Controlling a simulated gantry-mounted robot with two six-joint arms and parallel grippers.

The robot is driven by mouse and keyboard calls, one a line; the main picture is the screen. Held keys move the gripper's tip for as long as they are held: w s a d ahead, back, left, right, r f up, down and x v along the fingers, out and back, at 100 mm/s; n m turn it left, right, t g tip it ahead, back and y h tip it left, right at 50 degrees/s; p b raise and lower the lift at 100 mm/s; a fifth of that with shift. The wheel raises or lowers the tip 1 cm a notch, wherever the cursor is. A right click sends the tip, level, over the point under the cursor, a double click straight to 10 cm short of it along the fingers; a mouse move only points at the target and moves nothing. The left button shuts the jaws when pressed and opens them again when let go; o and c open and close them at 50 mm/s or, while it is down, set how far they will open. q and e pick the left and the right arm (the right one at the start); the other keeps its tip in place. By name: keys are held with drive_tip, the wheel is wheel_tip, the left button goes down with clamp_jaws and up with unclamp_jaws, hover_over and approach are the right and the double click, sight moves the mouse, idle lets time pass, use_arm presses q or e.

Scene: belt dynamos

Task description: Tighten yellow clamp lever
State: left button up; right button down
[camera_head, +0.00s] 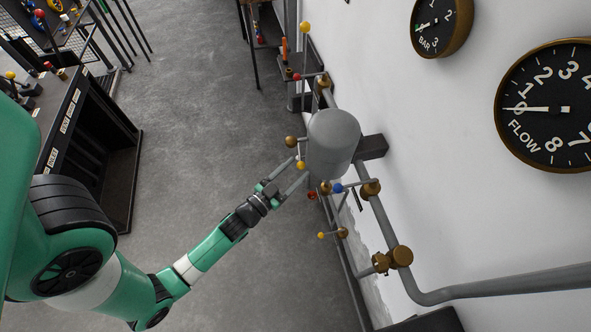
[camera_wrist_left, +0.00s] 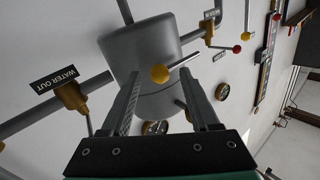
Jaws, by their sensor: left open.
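The yellow ball end of a lever (camera_wrist_left: 160,73) shows between my left gripper's open fingers in the left wrist view, with a thin grey rod running from it to the right. In the head view a yellow ball (camera_head: 300,165) shows at the front of the grey tank, close to the fingertips. I cannot tell whether this is the clamp lever the task names. My left gripper (camera_head: 299,168) is open, and its fingers also show in the left wrist view (camera_wrist_left: 161,85). No finger is seen closed on the ball. My right gripper is not in view.
The grey tank (camera_head: 334,138) sits on wall pipes. A red-ended lever (camera_head: 297,76), a blue-ended lever (camera_head: 338,188) and other yellow-ended levers (camera_head: 305,27) (camera_head: 321,235) are around it. Two gauges (camera_head: 552,108) (camera_head: 437,25) hang on the wall. The floor (camera_head: 190,110) is clear behind the arm.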

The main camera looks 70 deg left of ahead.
use_arm(q)
drive_tip(key=shift+w+a, duration=0.1)
drive_tip(key=shift+w, duration=0.15)
clamp_jaws()
idle(1.3)
